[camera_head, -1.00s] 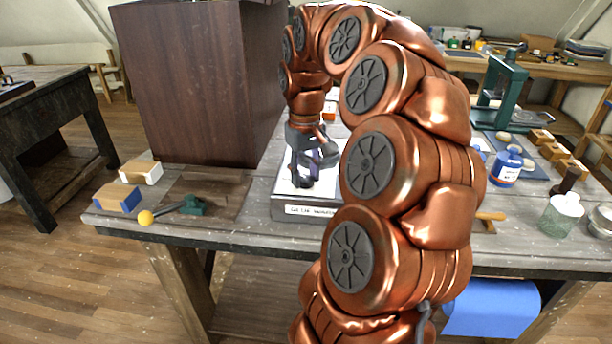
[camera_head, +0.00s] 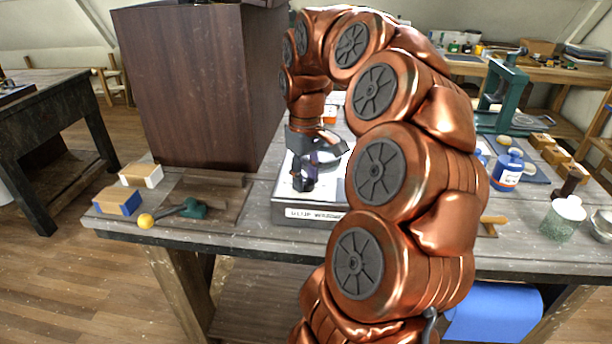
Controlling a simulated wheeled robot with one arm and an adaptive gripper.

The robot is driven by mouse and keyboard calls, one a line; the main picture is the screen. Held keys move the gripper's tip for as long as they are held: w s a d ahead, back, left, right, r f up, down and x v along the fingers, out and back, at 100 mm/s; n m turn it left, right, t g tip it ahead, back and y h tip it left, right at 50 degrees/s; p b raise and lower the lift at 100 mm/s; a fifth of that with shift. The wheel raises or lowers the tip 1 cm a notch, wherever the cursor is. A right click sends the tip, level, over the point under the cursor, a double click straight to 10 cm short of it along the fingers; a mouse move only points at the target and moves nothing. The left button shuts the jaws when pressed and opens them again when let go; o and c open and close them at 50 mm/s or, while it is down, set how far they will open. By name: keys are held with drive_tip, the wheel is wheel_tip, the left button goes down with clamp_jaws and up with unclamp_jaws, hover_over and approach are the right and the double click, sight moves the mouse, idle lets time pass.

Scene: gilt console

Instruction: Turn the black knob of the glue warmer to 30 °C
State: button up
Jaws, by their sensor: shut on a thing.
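The glue warmer (camera_head: 290,213) is a pale, low box on the bench with a lettered label on its front face. My gripper (camera_head: 306,184) points down over the warmer's top, its dark fingers low at the panel. It is shut on the black knob, which the fingers hide almost wholly. The knob's pointer and the temperature marks cannot be read from here. My copper arm covers the right side of the warmer.
A tall dark wood cabinet (camera_head: 205,85) stands behind left. Right of my arm are a blue bottle (camera_head: 507,170), a glass jar (camera_head: 563,218) and wooden blocks (camera_head: 556,155).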

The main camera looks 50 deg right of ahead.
sight(306, 180)
drive_tip(key=o, duration=1.2)
drive_tip(key=shift+c, duration=0.2)
drive_tip(key=shift+r, duration=0.1)
wheel_tip(306, 180, up, 12)
idle(0.6)
